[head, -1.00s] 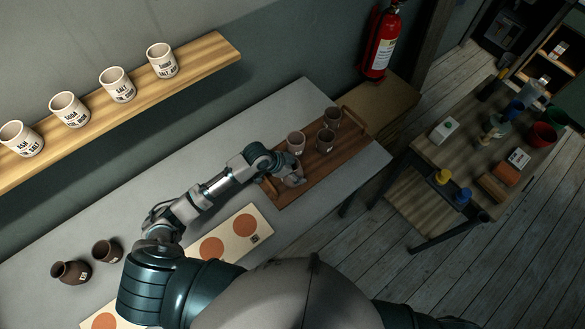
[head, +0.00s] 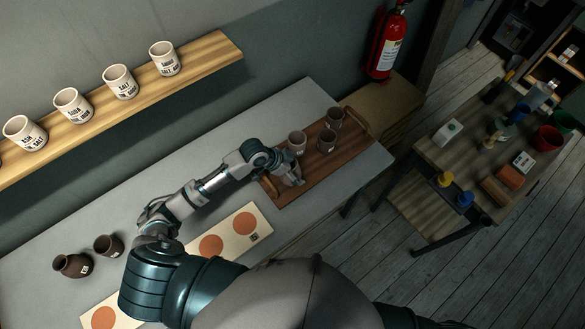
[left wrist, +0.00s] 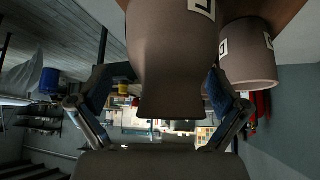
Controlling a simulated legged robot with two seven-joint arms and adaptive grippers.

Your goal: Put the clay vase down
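The clay vase (left wrist: 172,60) is brown with a white label and a flared rim. It fills the middle of the left wrist view, between the fingers of my left gripper (left wrist: 172,78), which look closed against its sides. In the head view my left gripper (head: 290,178) is at the near left end of the wooden tray (head: 285,199), with the vase (head: 296,182) partly hidden by it. I cannot tell whether its base touches the tray. My right gripper is not in view.
Several brown cups, one of them (head: 297,142) closest to the gripper, stand on the tray. A pale board with orange discs (head: 211,245) lies in front. Labelled cups (head: 120,82) line the wall shelf.

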